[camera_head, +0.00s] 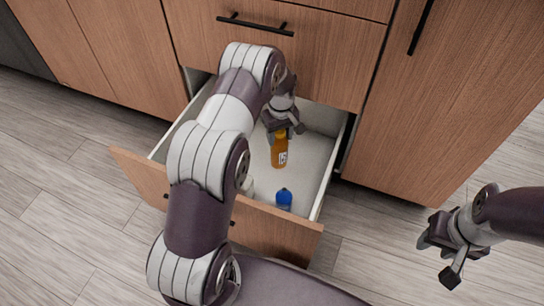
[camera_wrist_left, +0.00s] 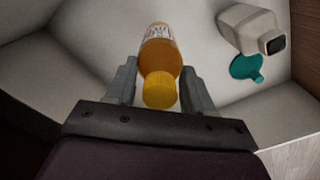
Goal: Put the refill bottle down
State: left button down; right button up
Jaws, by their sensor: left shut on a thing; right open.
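The orange refill bottle (camera_head: 279,153) with a white label hangs below my left gripper (camera_head: 283,127), inside the open drawer (camera_head: 318,183). My left gripper is shut on it near its top. In the left wrist view, the bottle (camera_wrist_left: 160,50) sits between the two fingers (camera_wrist_left: 160,85), its yellow cap toward the camera. I cannot tell whether its base touches the drawer floor. My right gripper (camera_head: 448,252) is open and empty over the floor, right of the drawer.
A blue bottle (camera_head: 284,198) stands near the drawer's front; it looks teal in the left wrist view (camera_wrist_left: 246,67). A white bottle with a dark end (camera_wrist_left: 248,28) is beside it, mostly hidden by my left arm in the head view. Cabinet fronts (camera_head: 300,52) rise behind the drawer.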

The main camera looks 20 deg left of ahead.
pick_arm(q)
notch_tip(320, 180, down, 5)
jog(key=shift+f+b, duration=0.2)
jog(key=shift+b, duration=1.05)
pick_arm(e)
notch_tip(320, 180, down, 3)
jog(key=shift+f, duration=0.1)
pick_arm(q)
jog(key=shift+c, duration=2.1)
grip_release()
notch_tip(320, 180, up, 12)
jog(key=p, duration=0.7)
jog(key=shift+d+f, duration=0.1)
jog(key=shift+f, duration=0.1)
jog(key=shift+r+p, duration=0.35)
jog(key=s+d+r+m, duration=0.2)
jog(key=s+r+m, duration=0.1)
jog(key=s, duration=0.4)
jog(key=s+d+r+m+t, duration=0.1)
jog(key=s+d+r+m, duration=0.1)
jog(key=s+r, duration=0.3)
jog(key=s+d+r+m, duration=0.3)
jog(key=s+r+m, duration=0.1)
jog(key=s, duration=0.7)
jog(key=shift+s+r+m, duration=0.25)
jog(key=shift+r+m, duration=0.15)
jog(key=shift+r, duration=0.15)
pick_arm(e)
notch_tip(320, 180, up, 7)
